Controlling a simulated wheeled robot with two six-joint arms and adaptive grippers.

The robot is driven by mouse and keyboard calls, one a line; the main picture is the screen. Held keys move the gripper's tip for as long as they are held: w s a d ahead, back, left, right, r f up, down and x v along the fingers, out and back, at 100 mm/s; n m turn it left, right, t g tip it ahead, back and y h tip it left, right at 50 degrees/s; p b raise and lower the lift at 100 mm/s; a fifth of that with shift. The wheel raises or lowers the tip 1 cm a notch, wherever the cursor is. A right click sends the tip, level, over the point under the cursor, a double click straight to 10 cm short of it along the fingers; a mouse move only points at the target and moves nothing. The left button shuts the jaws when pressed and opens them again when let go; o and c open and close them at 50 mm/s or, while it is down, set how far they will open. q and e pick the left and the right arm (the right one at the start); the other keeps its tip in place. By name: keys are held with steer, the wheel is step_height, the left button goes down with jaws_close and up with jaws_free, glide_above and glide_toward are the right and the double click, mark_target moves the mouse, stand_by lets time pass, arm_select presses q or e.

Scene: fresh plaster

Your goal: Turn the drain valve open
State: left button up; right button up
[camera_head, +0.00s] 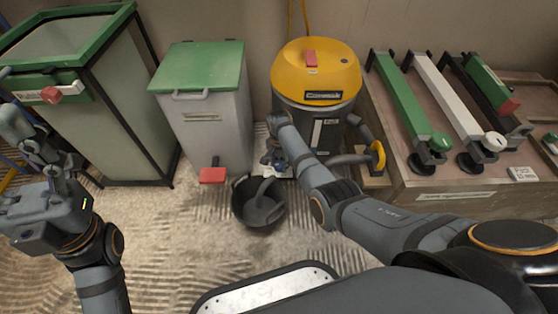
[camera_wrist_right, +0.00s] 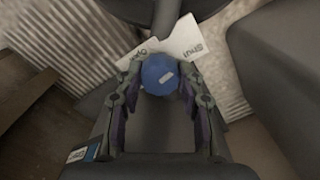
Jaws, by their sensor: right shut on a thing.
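The drain valve's blue knob (camera_wrist_right: 158,74) sits between the fingertips of my right gripper (camera_wrist_right: 160,82) in the right wrist view. The gripper is shut on it. White plates (camera_wrist_right: 190,40) lie behind the knob, with "SHUT" lettering on the right one and partly hidden lettering on the left. In the head view my right gripper (camera_head: 275,158) is low in front of the yellow-topped grey tank (camera_head: 316,72), just above the black bucket (camera_head: 258,218). The arm hides part of the valve. My left gripper (camera_head: 40,165) is raised at the left, away from the tank; its jaw opening is unclear.
A grey bin with a green lid (camera_head: 200,68) stands left of the tank, with a red pedal (camera_head: 212,175) at its front. A green-framed cabinet (camera_head: 120,110) is further left. A wooden crate (camera_head: 450,180) with clamps stands right, near a yellow handle (camera_head: 378,155).

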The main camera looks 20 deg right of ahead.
mark_target(280, 164)
steer(key=n+p, duration=0.2)
steer(key=shift+r+n, duration=0.2)
steer(key=shift+n, duration=0.2)
steer(key=n+p, duration=0.1)
steer(key=n, duration=0.2)
steer(key=shift+f+n, duration=0.1)
steer(key=shift+n, duration=0.2)
steer(key=n+p, duration=0.1)
steer(key=n, duration=0.3)
steer(key=shift+d, duration=0.1)
steer(key=n, duration=0.5)
steer(key=shift+f+p, duration=0.1)
steer(key=shift+p, duration=0.2)
steer(key=shift+n, duration=0.3)
steer(key=o, duration=1.2)
step_height(280, 164, up, 12)
